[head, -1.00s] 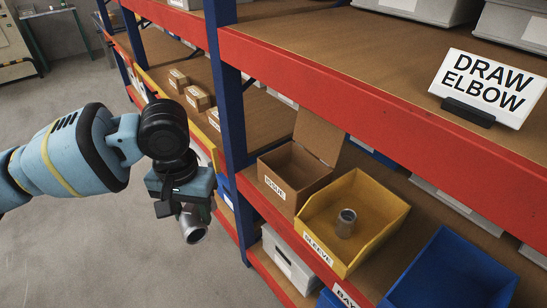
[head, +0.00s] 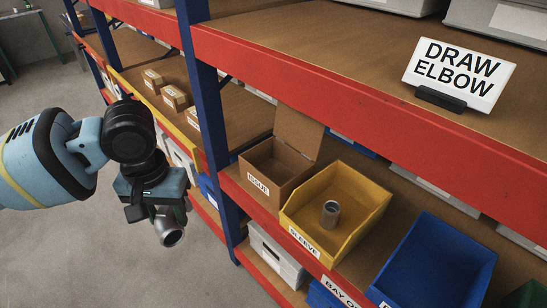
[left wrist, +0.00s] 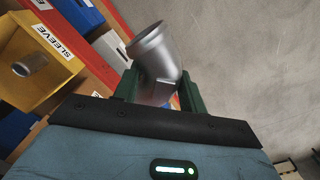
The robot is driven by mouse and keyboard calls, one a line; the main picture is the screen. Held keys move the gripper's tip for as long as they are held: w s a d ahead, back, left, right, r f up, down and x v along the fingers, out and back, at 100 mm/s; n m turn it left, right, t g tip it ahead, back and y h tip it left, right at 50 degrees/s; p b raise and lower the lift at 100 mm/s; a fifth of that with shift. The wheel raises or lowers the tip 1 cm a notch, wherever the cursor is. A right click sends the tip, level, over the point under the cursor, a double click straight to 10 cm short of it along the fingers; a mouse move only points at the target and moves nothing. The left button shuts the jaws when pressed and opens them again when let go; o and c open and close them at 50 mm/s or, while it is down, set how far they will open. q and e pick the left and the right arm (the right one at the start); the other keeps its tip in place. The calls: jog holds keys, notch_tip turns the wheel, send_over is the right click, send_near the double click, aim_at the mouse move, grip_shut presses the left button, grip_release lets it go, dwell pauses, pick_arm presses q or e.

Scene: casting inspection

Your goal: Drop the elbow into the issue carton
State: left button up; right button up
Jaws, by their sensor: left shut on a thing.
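My left gripper (head: 165,218) is shut on a grey metal elbow (head: 171,238), which hangs below the fingers over the floor, in front of the rack. In the left wrist view the elbow (left wrist: 155,55) stands between the two green fingers (left wrist: 157,88), its open end tilted away. The issue carton (head: 258,182) is an open brown cardboard box with its flap up and an ISSUE label, on the middle shelf to the right of the gripper. The gripper is well apart from it. My right gripper is not in view.
A yellow SLEEVE bin (head: 345,235) holding one grey sleeve (head: 330,214) stands right beside the carton. A blue bin (head: 440,262) is further right. A blue rack upright (head: 204,100) stands between gripper and carton. A DRAW ELBOW sign (head: 460,72) sits on the upper shelf.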

pick_arm(q)
jog(key=s+d+f, duration=0.1)
jog(key=s+d, duration=0.3)
jog(key=d, duration=0.3)
jog(key=s+d+f, duration=0.2)
jog(key=s+d, duration=0.2)
jog(key=d, duration=0.3)
jog(key=shift+d, duration=0.2)
jog(key=shift+w+a, duration=0.1)
